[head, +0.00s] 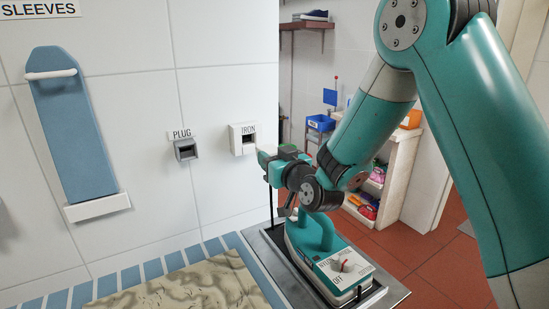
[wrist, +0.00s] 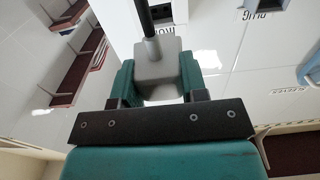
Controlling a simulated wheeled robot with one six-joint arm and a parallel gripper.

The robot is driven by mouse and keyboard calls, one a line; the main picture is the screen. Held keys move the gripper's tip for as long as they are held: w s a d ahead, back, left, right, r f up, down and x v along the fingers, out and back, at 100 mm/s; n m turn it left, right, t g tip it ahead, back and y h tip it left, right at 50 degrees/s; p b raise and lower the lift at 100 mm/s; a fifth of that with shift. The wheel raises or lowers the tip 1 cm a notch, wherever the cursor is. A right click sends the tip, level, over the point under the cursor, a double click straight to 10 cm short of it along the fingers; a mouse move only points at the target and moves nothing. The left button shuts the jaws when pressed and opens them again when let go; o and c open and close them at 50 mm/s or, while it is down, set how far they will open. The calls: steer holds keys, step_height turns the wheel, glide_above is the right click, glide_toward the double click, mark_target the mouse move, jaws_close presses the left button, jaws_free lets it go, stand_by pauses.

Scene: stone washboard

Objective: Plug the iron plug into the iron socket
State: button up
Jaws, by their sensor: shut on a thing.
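The iron socket (head: 243,139) is a white box with a dark opening, labelled IRON, on the tiled wall in the head view. My gripper (head: 268,164) is just right of and below it, close to the wall. In the wrist view its green fingers (wrist: 160,85) are shut on the grey iron plug (wrist: 158,65), with a black cord (wrist: 146,18) running from it. The plug is mostly hidden in the head view, and I cannot tell whether it touches the socket. The teal iron (head: 318,262) stands on a metal plate below my arm.
A grey socket labelled PLUG (head: 186,149) is on the wall to the left. A blue sleeve board (head: 75,125) hangs farther left. Shelves (head: 398,165) with coloured items stand behind my arm at right.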

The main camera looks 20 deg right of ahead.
mark_target(266, 151)
steer(key=w+p, duration=0.2)
steer(key=w, duration=0.1)
steer(key=shift+w+a+r+p, duration=0.15)
steer(key=shift+a+r+p, duration=0.1)
steer(key=shift+a+p, duration=0.15)
steer(key=shift+w+a+f+p, duration=0.1)
steer(key=shift+w+f+p, duration=0.1)
steer(key=shift+w+p, duration=0.4)
steer(key=shift+w+b, duration=0.15)
steer(key=shift+b, duration=0.75)
stand_by(0.8)
steer(key=shift+w+a, duration=0.25)
steer(key=shift+w, duration=0.9)
steer(key=shift+w+a, duration=0.2)
steer(key=shift+w, duration=0.9)
steer(key=o, duration=1.2)
steer(key=shift+s, duration=0.1)
